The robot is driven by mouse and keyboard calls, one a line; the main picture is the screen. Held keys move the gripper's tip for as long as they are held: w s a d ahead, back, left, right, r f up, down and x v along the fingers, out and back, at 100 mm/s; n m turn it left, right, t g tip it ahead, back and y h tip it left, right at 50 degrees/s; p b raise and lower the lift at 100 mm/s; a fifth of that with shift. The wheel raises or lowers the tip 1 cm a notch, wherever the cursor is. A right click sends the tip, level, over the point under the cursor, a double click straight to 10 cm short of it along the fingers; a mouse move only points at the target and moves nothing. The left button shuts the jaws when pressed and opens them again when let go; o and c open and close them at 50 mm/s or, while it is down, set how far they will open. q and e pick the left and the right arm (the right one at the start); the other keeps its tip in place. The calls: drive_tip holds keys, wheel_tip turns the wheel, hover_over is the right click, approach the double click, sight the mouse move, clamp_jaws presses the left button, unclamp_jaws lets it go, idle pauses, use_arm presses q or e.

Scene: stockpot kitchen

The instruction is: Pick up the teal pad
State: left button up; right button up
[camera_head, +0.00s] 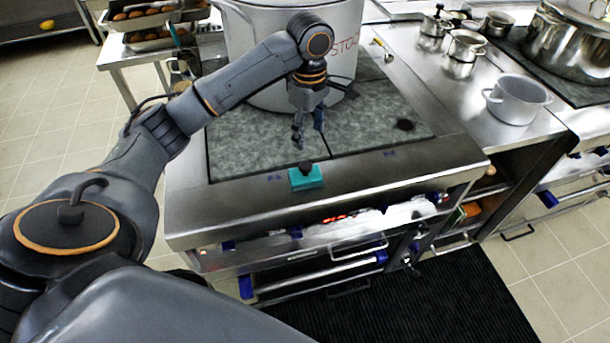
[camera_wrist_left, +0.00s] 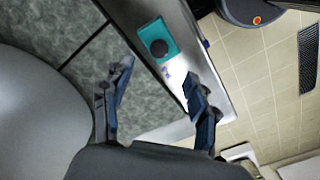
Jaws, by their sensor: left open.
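The teal pad (camera_head: 306,179) lies on the steel front rim of the stove, with a dark round knob on top. It also shows in the left wrist view (camera_wrist_left: 168,43), beyond the fingertips and between their lines. My left gripper (camera_head: 309,133) is open and empty. It points down above the grey cooktop, just behind the pad and apart from it. In the left wrist view its two fingers (camera_wrist_left: 157,78) are spread. My right gripper is not in view.
A large stockpot (camera_head: 262,60) stands on the cooktop (camera_head: 240,148) close behind my left gripper. A smaller pot (camera_head: 516,100) stands on the steel counter to the right. A dark mat (camera_head: 420,300) lies on the floor in front of the stove. The front rim beside the pad is clear.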

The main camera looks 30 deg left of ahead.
use_arm(q)
drive_tip(key=p, duration=0.1)
hover_over(306, 165)
drive_tip(key=shift+n, duration=0.3)
wheel_tip(306, 165, down, 7)
drive_tip(key=shift+d+f, duration=0.1)
drive_tip(key=shift+f, duration=0.05)
drive_tip(key=f, duration=0.2)
drive_tip(key=f+p, duration=0.1)
drive_tip(key=f, duration=0.1)
drive_tip(key=shift+a+f, duration=0.2)
drive_tip(key=shift+f, duration=0.6)
clamp_jaws()
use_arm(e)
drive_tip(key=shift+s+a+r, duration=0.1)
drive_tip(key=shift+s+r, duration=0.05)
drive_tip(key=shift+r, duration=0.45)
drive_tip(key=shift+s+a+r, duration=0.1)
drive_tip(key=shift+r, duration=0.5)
use_arm(q)
drive_tip(key=shift+r, duration=0.1)
